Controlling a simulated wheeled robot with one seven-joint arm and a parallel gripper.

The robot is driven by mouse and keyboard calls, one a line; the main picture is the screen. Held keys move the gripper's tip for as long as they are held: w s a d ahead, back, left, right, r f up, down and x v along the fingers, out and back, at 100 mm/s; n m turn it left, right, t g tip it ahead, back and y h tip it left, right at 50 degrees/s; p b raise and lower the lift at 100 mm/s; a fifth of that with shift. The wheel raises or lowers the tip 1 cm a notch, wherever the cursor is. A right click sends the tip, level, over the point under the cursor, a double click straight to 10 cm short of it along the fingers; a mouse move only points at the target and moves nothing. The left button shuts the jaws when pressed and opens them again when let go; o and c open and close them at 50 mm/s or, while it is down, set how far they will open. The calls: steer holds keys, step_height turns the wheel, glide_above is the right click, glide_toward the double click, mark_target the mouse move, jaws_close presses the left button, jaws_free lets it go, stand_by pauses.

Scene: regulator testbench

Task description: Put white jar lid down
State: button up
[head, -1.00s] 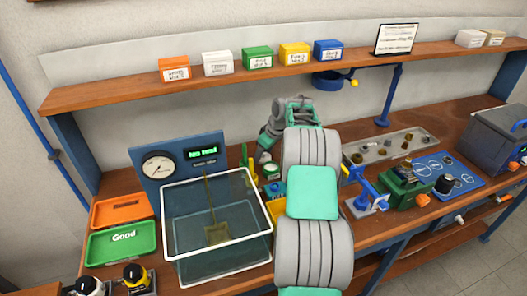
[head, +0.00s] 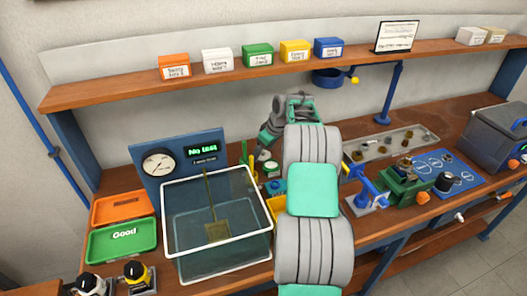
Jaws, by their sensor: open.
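My gripper (head: 263,156) is small in the head view, behind the clear tank's right rear corner and pointing down at the bench. Its jaws are open. A small green jar (head: 271,169) with a pale top stands just below and right of the jaws. I cannot tell whether the pale top is the white jar lid or whether it touches the jaws. No other white lid is clearly visible. My arm hides the bench to the right of the jar.
A clear open tank (head: 217,253) stands left of my arm, before a gauge panel (head: 150,140). Orange (head: 122,207) and green (head: 122,240) trays lie at left. A blue stand (head: 368,191) and green vise (head: 405,188) are at right. A shelf (head: 120,88) runs above.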

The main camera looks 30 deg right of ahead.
steer(key=v, duration=1.1)
steer(key=shift+s+r+b, duration=0.2)
steer(key=shift+r+b, duration=0.1)
